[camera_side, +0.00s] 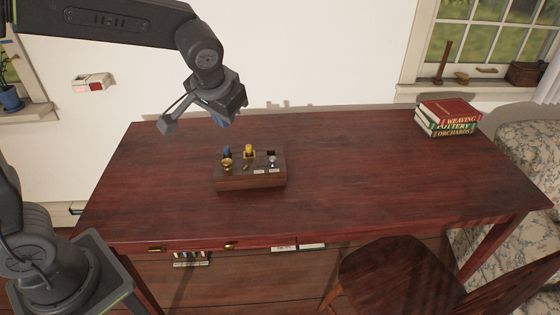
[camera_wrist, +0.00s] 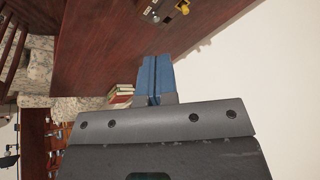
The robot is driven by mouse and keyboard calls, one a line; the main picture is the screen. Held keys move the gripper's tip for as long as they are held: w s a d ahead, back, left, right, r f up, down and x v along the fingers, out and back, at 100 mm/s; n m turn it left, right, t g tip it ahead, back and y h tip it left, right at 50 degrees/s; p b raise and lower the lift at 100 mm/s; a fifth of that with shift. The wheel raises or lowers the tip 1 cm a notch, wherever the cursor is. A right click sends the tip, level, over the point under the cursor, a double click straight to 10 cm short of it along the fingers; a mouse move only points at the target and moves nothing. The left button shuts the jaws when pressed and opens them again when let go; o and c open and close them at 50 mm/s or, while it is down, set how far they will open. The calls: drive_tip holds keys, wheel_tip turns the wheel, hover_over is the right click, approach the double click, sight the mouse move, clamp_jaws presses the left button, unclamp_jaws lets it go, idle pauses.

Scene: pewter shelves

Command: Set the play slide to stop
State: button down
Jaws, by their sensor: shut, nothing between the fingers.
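A small wooden control box (camera_side: 250,183) sits on the dark red table. Its top carries a blue part (camera_side: 227,152), a yellow part (camera_side: 249,151), a brass knob (camera_side: 227,164), a small lever (camera_side: 246,167) and a silver knob (camera_side: 272,161) near a dark slot. Its small white labels are unreadable, so I cannot tell which control is the play slide or its setting. My gripper (camera_side: 220,121) is above the table, up and left of the box in the side view, apart from it. In the wrist view its blue fingers (camera_wrist: 152,75) are shut and empty; the box (camera_wrist: 160,8) is cut off at the top edge.
Stacked books (camera_side: 448,118) lie at the table's (camera_side: 390,175) back right. A wooden chair (camera_side: 400,275) stands at the front right. The tabletop around the box is clear. A white wall (camera_side: 300,50) is behind the table.

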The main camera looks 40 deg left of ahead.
drive_tip(key=w+d+f+y, duration=0.1)
drive_tip(key=w+d+f, duration=0.2)
drive_tip(key=w+f, duration=0.5)
drive_tip(key=w+d+f+y, duration=0.2)
drive_tip(key=w+d+f, duration=0.1)
drive_tip(key=w+f, duration=0.5)
drive_tip(key=shift+d+f, duration=0.3)
drive_tip(key=shift+f, duration=0.5)
approach(278, 165)
wheel_tip(278, 165, down, 4)
drive_tip(key=w+d, duration=0.1)
drive_tip(key=d, duration=0.1)
drive_tip(key=a, duration=0.4)
drive_tip(key=shift+w+a, duration=0.1)
drive_tip(key=shift+w, duration=0.2)
drive_tip(key=shift+a, duration=0.2)
